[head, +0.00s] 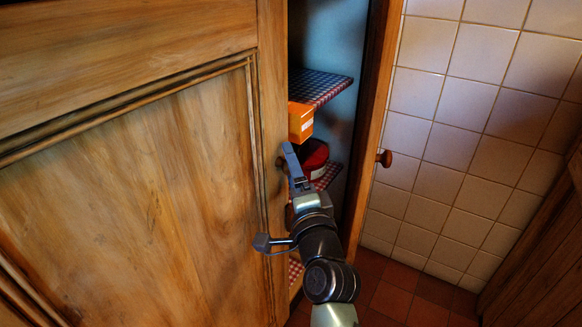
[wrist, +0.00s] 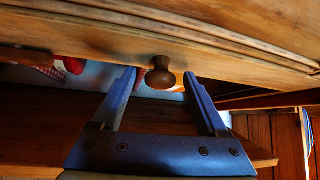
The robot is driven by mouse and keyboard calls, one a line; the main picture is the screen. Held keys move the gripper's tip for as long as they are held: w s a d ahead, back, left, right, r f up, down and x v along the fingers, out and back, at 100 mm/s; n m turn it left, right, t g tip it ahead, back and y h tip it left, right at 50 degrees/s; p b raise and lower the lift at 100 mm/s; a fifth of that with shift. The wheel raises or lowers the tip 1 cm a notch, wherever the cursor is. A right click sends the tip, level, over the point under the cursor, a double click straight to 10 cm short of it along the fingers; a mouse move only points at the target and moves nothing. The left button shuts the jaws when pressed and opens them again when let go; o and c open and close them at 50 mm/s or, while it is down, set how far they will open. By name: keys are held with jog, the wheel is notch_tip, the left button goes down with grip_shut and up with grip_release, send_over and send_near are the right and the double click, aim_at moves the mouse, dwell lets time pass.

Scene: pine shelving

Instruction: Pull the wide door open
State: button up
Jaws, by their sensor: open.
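The wide door (head: 130,180) is a large panelled wooden door filling the left of the head view. It stands partly open, with the cupboard inside showing past its right edge. Its round dark knob (wrist: 160,76) shows in the wrist view, between the tips of my two fingers. My gripper (head: 287,152) is at the door's free edge in the head view, where it hides most of the knob. In the wrist view my gripper (wrist: 159,80) is open, one finger on each side of the knob. I cannot tell whether either finger touches it.
Inside the cupboard are checked-cloth shelves (head: 325,86), an orange box (head: 300,122) and a red round container (head: 315,155). Beyond are a tiled wall (head: 460,130) and red floor tiles (head: 400,290).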

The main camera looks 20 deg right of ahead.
jog(key=shift+w, duration=0.35)
grip_shut()
dwell(1.2)
